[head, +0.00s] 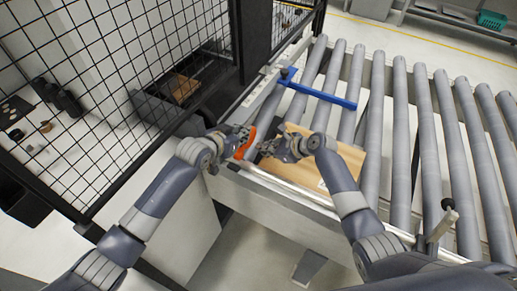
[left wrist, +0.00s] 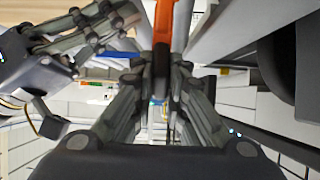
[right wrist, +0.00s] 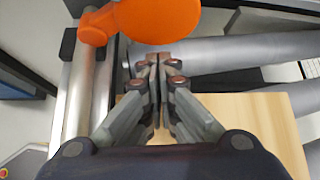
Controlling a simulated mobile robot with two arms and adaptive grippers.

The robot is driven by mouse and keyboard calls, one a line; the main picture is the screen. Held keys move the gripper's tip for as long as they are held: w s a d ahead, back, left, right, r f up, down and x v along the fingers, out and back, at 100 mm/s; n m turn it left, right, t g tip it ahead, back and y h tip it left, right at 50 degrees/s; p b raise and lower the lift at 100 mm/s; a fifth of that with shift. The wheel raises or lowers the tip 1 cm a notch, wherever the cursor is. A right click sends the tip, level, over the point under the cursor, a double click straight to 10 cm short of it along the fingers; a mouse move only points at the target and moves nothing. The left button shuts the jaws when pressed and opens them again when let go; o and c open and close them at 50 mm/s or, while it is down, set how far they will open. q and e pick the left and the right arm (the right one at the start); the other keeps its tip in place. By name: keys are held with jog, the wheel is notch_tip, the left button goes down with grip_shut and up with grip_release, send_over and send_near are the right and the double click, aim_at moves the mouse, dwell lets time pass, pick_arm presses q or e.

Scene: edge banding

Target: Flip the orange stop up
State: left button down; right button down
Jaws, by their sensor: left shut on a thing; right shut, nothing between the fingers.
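The orange stop (head: 246,143) is at the near left corner of the roller conveyor. It is large at the top of the right wrist view (right wrist: 150,20), mounted by a metal rail. My left gripper (head: 238,140) is shut on the orange stop, which runs between its fingers in the left wrist view (left wrist: 163,40). My right gripper (head: 268,148) is shut and empty just right of the stop, above the wooden board; its fingertips meet in the right wrist view (right wrist: 158,62). The fingers partly hide the stop in the head view.
A wooden board (head: 345,163) lies on the rollers under my right gripper. A blue bar (head: 318,94) crosses the rollers behind it. A black mesh fence (head: 120,70) stands at the left. The rollers (head: 425,140) at the right are bare.

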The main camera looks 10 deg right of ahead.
jog(key=shift+x, duration=1.75)
jog(key=shift+r, duration=0.1)
